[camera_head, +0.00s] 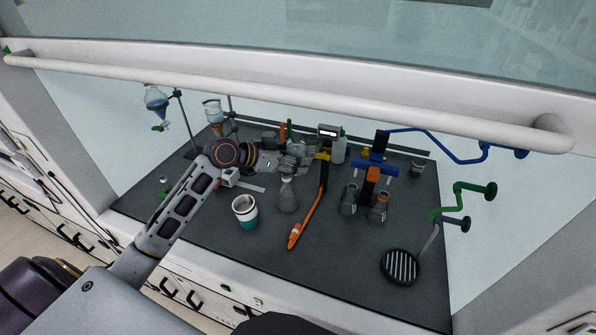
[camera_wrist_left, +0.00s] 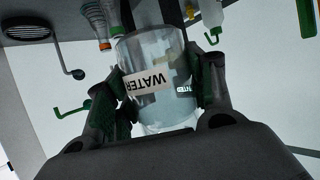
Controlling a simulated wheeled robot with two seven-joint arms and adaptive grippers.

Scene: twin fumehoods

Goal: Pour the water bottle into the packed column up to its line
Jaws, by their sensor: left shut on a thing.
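The water bottle (camera_wrist_left: 155,112) is clear, with a white WATER label, and fills the middle of the left wrist view. My left gripper (camera_wrist_left: 160,85) is shut on it, one finger on each side. In the head view my left gripper (camera_head: 289,161) is over the middle of the hood bench, and the bottle there is hard to tell from the clutter behind. A clear vessel with a tan lower part (camera_head: 213,113), on a stand at the back left, looks like the packed column. Its line cannot be made out. My right gripper is not in view.
A funnel with blue liquid (camera_head: 156,104) hangs at the far left. A clear flask (camera_head: 287,196) stands below my gripper, with a teal-and-white cup (camera_head: 245,212) beside it. An orange tool (camera_head: 303,222), stoppered flasks (camera_head: 349,204) and a round black grille (camera_head: 399,267) lie to the right.

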